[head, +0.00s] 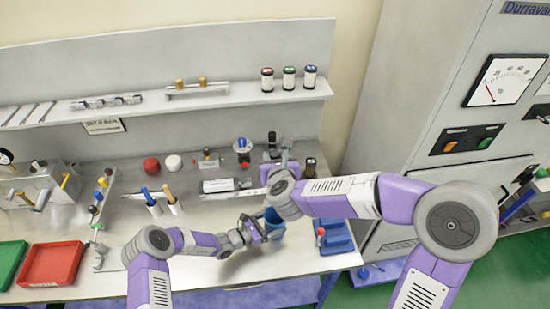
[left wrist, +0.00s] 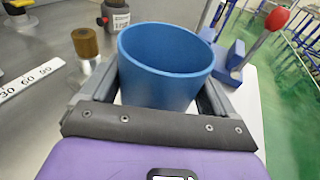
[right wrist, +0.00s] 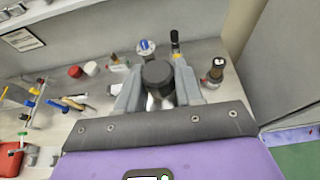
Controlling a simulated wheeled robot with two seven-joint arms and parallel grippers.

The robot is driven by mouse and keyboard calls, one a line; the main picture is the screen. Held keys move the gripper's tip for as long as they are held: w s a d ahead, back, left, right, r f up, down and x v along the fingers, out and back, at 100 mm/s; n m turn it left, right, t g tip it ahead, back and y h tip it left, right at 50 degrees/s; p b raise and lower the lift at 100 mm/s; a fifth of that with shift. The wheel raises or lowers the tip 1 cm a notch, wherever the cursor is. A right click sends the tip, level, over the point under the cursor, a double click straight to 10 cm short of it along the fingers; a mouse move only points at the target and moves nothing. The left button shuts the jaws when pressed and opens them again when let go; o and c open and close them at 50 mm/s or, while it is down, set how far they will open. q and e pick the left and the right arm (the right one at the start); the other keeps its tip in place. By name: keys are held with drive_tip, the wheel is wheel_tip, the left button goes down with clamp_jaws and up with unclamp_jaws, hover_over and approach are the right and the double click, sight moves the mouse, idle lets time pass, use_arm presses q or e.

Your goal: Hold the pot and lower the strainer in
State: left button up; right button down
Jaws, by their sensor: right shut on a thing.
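The blue pot (left wrist: 160,75) stands upright between the fingers of my left gripper (left wrist: 155,95), which are spread wide on either side of it. I cannot tell whether both touch its wall. In the head view the pot (head: 273,216) is partly hidden by my arms, and my left gripper (head: 262,230) reaches it from the left. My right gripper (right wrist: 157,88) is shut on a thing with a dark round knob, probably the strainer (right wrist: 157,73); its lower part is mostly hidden. In the head view my right gripper (head: 284,155) is behind the pot, and the strainer is not clear.
A blue stand (head: 336,238) with a red-knobbed lever is right of the pot. A brown-topped jar (head: 310,167), a blue-knobbed valve (head: 243,146) and a ruler (left wrist: 30,80) are nearby. Red (head: 52,264) and green trays lie at the left. A grey cabinet (head: 455,110) stands right.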

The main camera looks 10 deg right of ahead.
drive_tip(key=shift+f, duration=0.1)
idle(1.3)
wheel_tip(320, 180, down, 11)
drive_tip(key=shift+f, duration=0.1)
idle(0.4)
drive_tip(key=shift+f, duration=1.9)
drive_tip(key=shift+f, duration=0.1)
wheel_tip(320, 180, down, 12)
idle(2.3)
